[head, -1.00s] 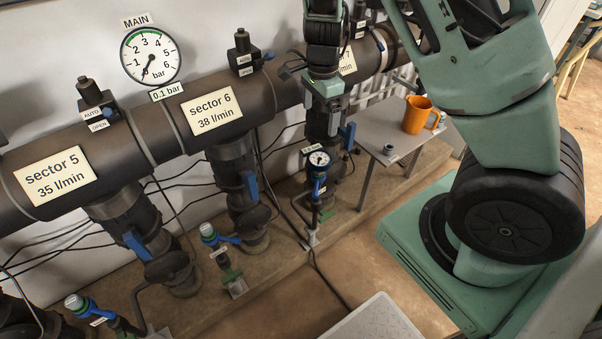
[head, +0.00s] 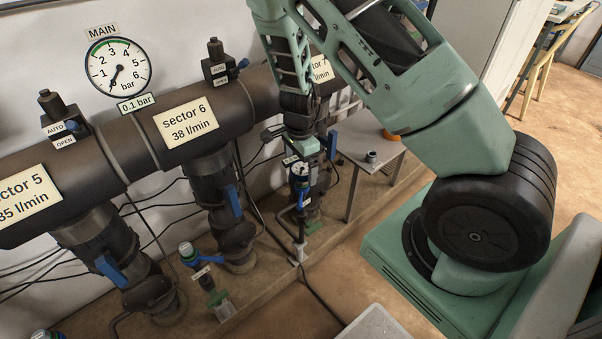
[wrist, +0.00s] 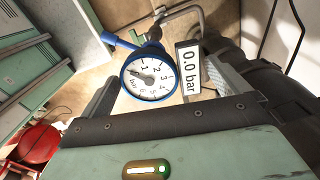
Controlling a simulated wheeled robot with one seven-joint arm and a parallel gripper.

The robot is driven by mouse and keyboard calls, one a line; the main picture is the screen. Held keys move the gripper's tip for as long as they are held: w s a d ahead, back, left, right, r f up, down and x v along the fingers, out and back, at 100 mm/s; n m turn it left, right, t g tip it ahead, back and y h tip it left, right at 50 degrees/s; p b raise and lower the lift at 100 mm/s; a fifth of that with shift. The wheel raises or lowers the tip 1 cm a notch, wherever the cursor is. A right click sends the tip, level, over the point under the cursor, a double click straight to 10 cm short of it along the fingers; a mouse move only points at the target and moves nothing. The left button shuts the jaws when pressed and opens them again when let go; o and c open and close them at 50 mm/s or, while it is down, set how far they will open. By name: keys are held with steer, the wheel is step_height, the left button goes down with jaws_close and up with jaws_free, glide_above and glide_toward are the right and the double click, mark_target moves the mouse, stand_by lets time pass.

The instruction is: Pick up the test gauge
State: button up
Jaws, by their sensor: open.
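The test gauge (head: 299,170) is a small white dial with a blue rim, upright on a thin pipe stub by the wall ledge. In the wrist view its dial (wrist: 149,78) faces me, with a "0.0 bar" tag (wrist: 188,70) to its right and a blue lever at upper left. My gripper (head: 300,150) is right above and around the gauge's top in the head view. In the wrist view my gripper (wrist: 162,82) has its fingers apart, one on each side of the gauge and tag. I cannot tell whether either finger touches.
The thick main pipe (head: 138,142) runs along the wall with sector valves below. A small table (head: 385,172) behind holds a dark ring (head: 372,156) and an orange mug (head: 389,135), mostly hidden by my arm.

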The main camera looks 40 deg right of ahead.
steer(key=shift+f, duration=1.4)
steer(key=c, duration=0.9)
steer(key=shift+o, duration=0.2)
steer(key=shift+r, duration=0.15)
